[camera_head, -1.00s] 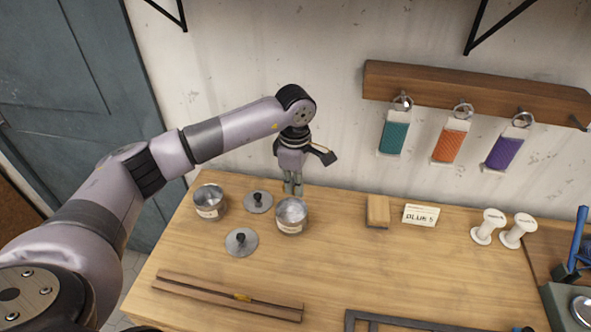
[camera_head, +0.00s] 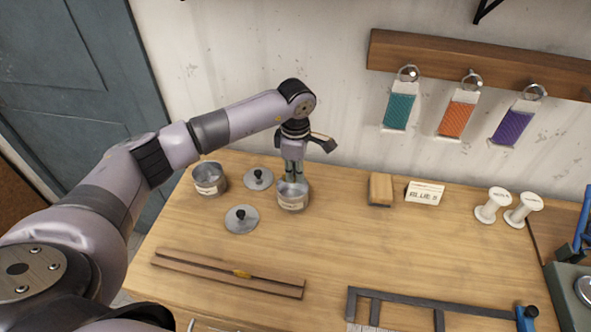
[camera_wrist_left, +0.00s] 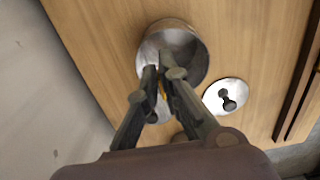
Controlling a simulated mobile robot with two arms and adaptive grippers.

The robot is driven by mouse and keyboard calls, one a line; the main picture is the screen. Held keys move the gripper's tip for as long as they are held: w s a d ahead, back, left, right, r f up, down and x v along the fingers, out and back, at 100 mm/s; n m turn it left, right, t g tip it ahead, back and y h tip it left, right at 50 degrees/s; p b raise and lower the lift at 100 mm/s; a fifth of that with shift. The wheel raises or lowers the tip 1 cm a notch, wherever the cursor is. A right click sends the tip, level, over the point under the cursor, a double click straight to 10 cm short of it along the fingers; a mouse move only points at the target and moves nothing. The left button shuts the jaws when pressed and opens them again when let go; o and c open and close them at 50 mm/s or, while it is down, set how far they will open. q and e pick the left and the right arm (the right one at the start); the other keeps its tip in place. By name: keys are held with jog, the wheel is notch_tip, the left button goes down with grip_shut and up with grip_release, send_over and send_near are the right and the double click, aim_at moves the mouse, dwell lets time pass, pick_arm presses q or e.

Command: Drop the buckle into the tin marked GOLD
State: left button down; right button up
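Two open metal tins with pale labels stand at the table's back left: a left tin (camera_head: 209,180) and a right tin (camera_head: 293,200). Their lettering is too small to read. My left gripper (camera_head: 291,178) points down at the right tin's mouth, its fingertips at the back of the rim. In the left wrist view, the fingers (camera_wrist_left: 160,74) are close together in front of that tin (camera_wrist_left: 188,52). A small gold-coloured piece, apparently the buckle (camera_wrist_left: 162,90), shows between them, mostly hidden. My right gripper is out of view.
Two knobbed lids lie near the tins, one behind (camera_head: 251,183) and one in front (camera_head: 236,226). A wooden block (camera_head: 381,188), a card (camera_head: 425,193) and white spools (camera_head: 490,208) stand to the right. A long wooden holder (camera_head: 225,275) lies in front. The table's middle is clear.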

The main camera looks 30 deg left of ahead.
pick_arm(q)
jog(key=c, duration=1.7)
grip_release()
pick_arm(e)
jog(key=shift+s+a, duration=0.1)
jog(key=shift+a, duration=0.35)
pick_arm(q)
jog(key=shift+r, duration=0.35)
notch_tip(320, 180, up, 11)
jog(key=shift+r, duration=0.2)
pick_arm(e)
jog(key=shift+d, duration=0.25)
